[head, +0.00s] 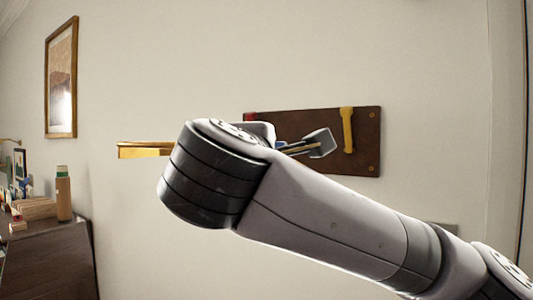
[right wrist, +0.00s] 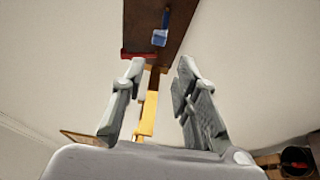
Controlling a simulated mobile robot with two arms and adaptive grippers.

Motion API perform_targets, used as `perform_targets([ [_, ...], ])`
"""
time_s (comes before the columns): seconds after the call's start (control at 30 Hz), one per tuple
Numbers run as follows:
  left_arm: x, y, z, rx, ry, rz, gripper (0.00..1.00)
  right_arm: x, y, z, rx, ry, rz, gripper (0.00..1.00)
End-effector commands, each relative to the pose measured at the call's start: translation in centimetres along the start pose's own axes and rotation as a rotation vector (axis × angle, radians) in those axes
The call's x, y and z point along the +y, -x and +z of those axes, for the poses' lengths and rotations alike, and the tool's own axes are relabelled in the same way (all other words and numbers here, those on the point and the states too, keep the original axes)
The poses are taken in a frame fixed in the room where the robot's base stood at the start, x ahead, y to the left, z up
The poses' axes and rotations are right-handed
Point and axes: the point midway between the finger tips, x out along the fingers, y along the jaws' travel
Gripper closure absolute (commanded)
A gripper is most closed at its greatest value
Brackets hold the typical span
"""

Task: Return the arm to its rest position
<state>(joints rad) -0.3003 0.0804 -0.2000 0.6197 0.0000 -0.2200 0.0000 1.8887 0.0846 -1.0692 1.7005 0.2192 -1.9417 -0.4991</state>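My right arm comes in from the lower right of the head view and crosses in front of the wall. Its right gripper (head: 318,143) is partly hidden behind the arm, near a dark brown wall panel (head: 368,120). In the right wrist view my right gripper (right wrist: 160,80) has its two fingers well apart. A yellow piece (right wrist: 148,112) shows in the gap between them, with no visible contact. The brown panel (right wrist: 142,20) lies beyond the fingertips. My left gripper is not in view.
A yellow upright piece (head: 347,130) is on the panel. A gold ledge-like object (head: 140,151) is on the wall to the left. A dark cabinet (head: 50,258) with a bottle (head: 64,195) stands at far left. A framed picture (head: 61,80) hangs above.

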Motion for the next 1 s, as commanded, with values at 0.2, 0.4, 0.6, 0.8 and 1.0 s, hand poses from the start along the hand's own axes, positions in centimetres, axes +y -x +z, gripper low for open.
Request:
perform_targets([
  [0.2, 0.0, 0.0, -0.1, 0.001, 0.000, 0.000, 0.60, 0.0, 0.9, 0.0, 0.000, 0.001, 0.000, 0.72],
  [0.4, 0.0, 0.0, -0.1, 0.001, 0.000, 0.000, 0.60, 0.0, 0.9, 0.0, 0.000, 0.001, -0.001, 0.72],
  [0.6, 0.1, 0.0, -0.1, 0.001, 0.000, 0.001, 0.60, -0.6, 0.6, -0.1, 0.005, -0.003, -0.011, 0.72],
  [0.8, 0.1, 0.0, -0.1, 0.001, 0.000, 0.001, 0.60, -6.9, -1.4, -0.9, 0.073, -0.067, -0.141, 0.72],
  [1.0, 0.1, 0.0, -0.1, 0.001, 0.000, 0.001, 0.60, -17.2, -3.2, -1.3, 0.153, -0.214, -0.352, 0.72],
])
